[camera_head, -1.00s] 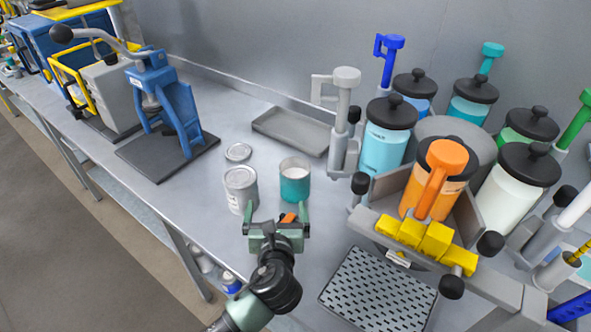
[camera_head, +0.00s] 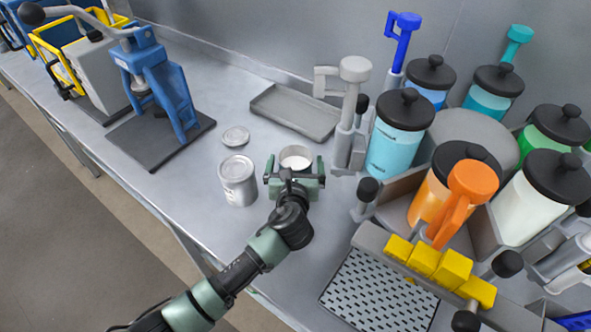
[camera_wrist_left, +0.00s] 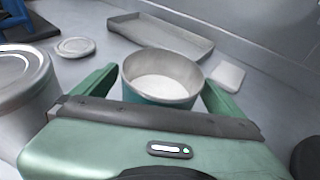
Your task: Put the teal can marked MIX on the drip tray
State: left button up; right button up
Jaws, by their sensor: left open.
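The teal can (camera_head: 296,156) stands upright and open on the bench, with white content inside. In the wrist view the teal can (camera_wrist_left: 160,80) sits between the two fingers, and its label is hidden by the gripper. My left gripper (camera_head: 294,176) is open around the can from the front, a finger on each side. My right gripper is not in view.
A closed grey can (camera_head: 238,182) stands close to the left of the gripper, with a loose lid (camera_head: 235,136) behind it. A shallow grey tray (camera_head: 296,112) lies at the back. Dispenser canisters (camera_head: 398,135) crowd the right. A blue press (camera_head: 158,85) stands left.

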pick_arm(q)
jog(key=shift+s, duration=0.1)
jog(key=c, duration=1.9)
jog(key=shift+r, duration=0.1)
jog(key=shift+c, duration=0.7)
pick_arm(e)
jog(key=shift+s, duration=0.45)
pick_arm(q)
jog(key=shift+r, duration=0.1)
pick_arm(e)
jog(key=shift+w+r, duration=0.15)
